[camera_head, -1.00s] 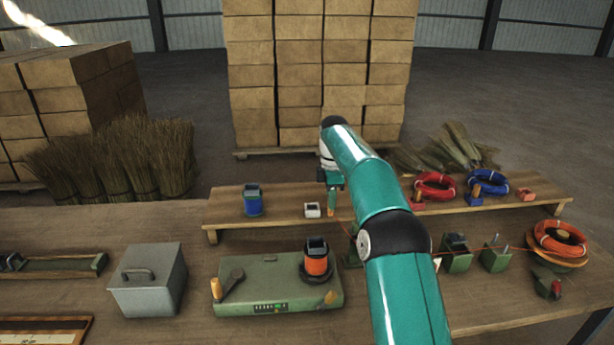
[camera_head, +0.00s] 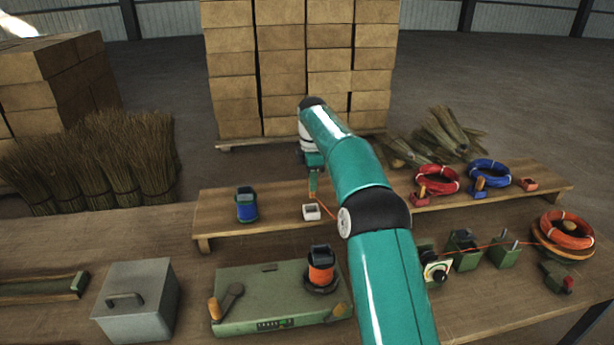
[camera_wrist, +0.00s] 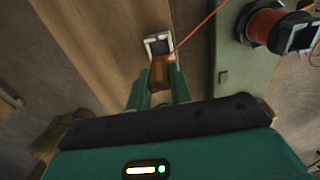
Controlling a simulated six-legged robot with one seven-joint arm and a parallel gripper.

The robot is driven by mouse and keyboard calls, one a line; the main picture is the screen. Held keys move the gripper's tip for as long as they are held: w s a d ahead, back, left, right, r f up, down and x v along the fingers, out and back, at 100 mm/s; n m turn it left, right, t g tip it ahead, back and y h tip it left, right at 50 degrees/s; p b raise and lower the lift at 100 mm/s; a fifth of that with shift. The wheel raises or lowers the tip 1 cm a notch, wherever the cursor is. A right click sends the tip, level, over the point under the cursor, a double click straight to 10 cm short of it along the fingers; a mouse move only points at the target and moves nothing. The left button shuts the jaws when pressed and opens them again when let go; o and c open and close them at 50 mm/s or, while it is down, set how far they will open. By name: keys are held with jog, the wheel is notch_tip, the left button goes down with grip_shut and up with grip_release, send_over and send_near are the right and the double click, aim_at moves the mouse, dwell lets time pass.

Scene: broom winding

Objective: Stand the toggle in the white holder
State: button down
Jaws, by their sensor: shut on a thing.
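The white holder (camera_head: 312,212) is a small square block on the raised wooden shelf. In the wrist view the holder (camera_wrist: 158,44) shows as a white frame with a dark opening, just beyond my fingertips. My gripper (camera_head: 313,187) is shut on the toggle (camera_head: 314,198), a brown-orange wooden piece, and is at the holder, pointing down. In the wrist view the toggle (camera_wrist: 158,72) sits between my green fingers (camera_wrist: 159,82), its far end overlapping the holder's near edge. I cannot tell whether it is in the opening or above it. An orange line runs from the toggle.
A blue spool (camera_head: 246,205) stands left of the holder. The green box (camera_head: 262,287) with an orange spool (camera_head: 320,267) is in front, on the lower bench. Red (camera_head: 437,180) and blue (camera_head: 490,173) coils lie right on the shelf. The orange line passes near my arm.

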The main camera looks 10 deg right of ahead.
aim_at(312, 195)
jog(key=shift+w+a+f, duration=0.15)
jog(key=shift+w+f, duration=0.05)
jog(key=shift+s+f, duration=0.25)
jog(key=shift+f, duration=2.4)
jog(key=shift+w+f, duration=0.1)
jog(key=shift+f, duration=0.55)
jog(key=c, duration=1.5)
grip_release()
jog(key=shift+c, duration=0.2)
jog(key=shift+r, duration=5.55)
jog(key=shift+r, duration=0.1)
